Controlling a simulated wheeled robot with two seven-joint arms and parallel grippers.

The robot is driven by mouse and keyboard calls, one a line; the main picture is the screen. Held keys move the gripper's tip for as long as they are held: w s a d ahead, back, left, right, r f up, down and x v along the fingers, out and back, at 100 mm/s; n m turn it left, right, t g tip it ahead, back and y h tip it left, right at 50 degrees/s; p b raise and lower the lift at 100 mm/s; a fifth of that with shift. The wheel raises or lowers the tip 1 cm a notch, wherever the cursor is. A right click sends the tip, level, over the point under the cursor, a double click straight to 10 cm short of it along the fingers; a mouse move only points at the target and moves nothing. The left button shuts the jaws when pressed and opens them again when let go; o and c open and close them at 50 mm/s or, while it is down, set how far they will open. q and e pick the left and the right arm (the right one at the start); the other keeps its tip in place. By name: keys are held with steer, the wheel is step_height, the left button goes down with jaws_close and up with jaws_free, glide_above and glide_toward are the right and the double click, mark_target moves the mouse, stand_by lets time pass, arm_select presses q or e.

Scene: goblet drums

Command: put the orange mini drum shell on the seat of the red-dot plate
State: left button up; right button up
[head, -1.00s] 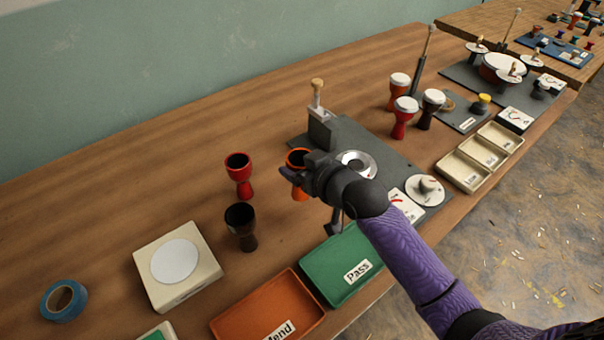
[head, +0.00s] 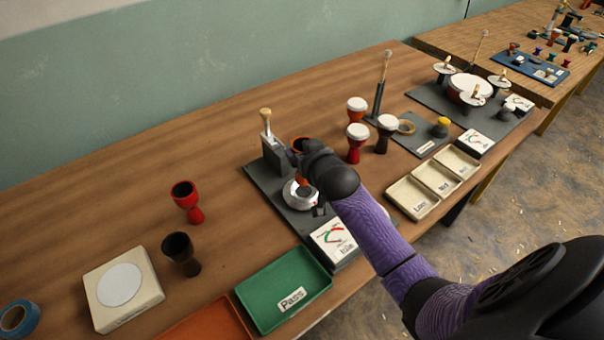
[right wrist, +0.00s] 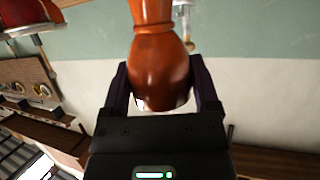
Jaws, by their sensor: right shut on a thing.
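The orange mini drum shell (head: 303,181) is held upright between the fingers of my right gripper (head: 298,151). Its dark open mouth shows above the fingers, and its lower part shows below them, over a silver round seat (head: 291,196). I cannot tell whether its foot touches the seat. The seat is on a dark grey plate (head: 262,187) with a wooden-handled lever. No red dot on the plate can be made out. In the right wrist view the orange shell (right wrist: 160,70) sits between both fingers. My left gripper is not in view.
A red shell (head: 186,200) and a black shell (head: 180,252) stand left of the plate. A gauge box (head: 334,240) is at its front. A green Pass tray (head: 284,290) is nearer. Drums with white heads (head: 357,135) stand to the right.

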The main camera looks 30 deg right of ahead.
step_height(320, 180, down, 4)
steer(key=shift+f+b, duration=0.2)
steer(key=shift+b, duration=0.65)
steer(key=shift+r, duration=0.2)
steer(key=shift+f, duration=0.1)
steer(key=o, duration=1.1)
steer(key=p+v, duration=0.5)
steer(key=v, duration=0.7)
